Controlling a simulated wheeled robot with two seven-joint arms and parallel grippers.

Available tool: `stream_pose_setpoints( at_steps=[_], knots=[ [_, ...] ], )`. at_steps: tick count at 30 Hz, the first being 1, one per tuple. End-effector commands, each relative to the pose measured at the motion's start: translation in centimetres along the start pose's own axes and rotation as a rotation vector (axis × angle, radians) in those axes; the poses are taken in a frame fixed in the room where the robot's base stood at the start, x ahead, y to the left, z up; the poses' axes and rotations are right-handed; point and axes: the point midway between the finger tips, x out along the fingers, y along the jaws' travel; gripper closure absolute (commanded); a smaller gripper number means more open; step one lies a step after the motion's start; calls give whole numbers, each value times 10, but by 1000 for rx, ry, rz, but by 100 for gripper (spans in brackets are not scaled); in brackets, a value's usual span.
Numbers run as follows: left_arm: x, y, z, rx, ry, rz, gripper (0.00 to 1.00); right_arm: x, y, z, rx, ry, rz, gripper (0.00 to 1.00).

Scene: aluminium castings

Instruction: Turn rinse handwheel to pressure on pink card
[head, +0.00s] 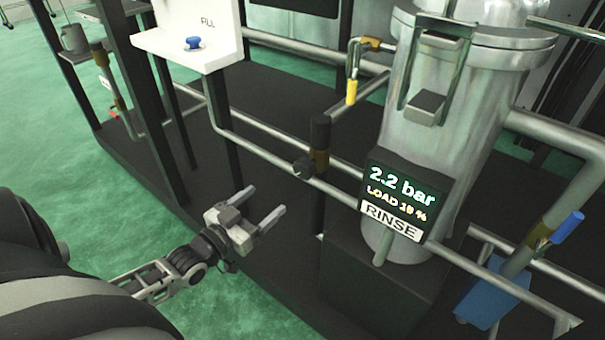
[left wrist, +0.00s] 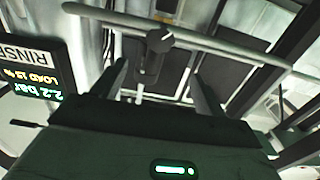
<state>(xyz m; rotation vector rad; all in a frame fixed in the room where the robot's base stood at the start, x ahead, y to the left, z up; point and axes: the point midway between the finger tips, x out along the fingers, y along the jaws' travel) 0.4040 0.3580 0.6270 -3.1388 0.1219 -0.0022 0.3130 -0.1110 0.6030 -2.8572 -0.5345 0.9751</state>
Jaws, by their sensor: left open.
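A small dark handwheel (head: 303,168) sits on a brass-coloured valve body on the pipe left of the display. It shows as a black knob with a light mark in the left wrist view (left wrist: 160,40). My left gripper (head: 262,203) is open and empty, apart from the handwheel, lower left of it. In the left wrist view its fingers (left wrist: 158,76) point toward the handwheel. I see no pink card.
Pipes (head: 260,148) run across the dark skid. A yellow-handled valve (head: 351,90) is above, and a blue-handled valve (head: 567,228) is at right. A white FILL panel (head: 190,45) with a blue knob is at upper left. Green floor (head: 40,130) is open at left.

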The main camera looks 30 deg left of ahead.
Motion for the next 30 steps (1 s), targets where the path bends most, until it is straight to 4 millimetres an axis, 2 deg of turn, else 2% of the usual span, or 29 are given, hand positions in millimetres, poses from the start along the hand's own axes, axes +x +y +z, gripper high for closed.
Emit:
stream_pose_setpoints(
  at_steps=[13,18,24,30],
  knots=[
    [96,0,0,0,4,0,27,28,0,28,5,-62,-30,100],
    [125,0,1,-1,2,1,27,28,-2,23,1,-23,-37,100],
    [142,0,0,0,-1,1,27,27,-3,15,0,12,-40,100],
    [144,1,0,0,-1,1,27,25,-5,14,-2,20,-44,100]
  ],
)
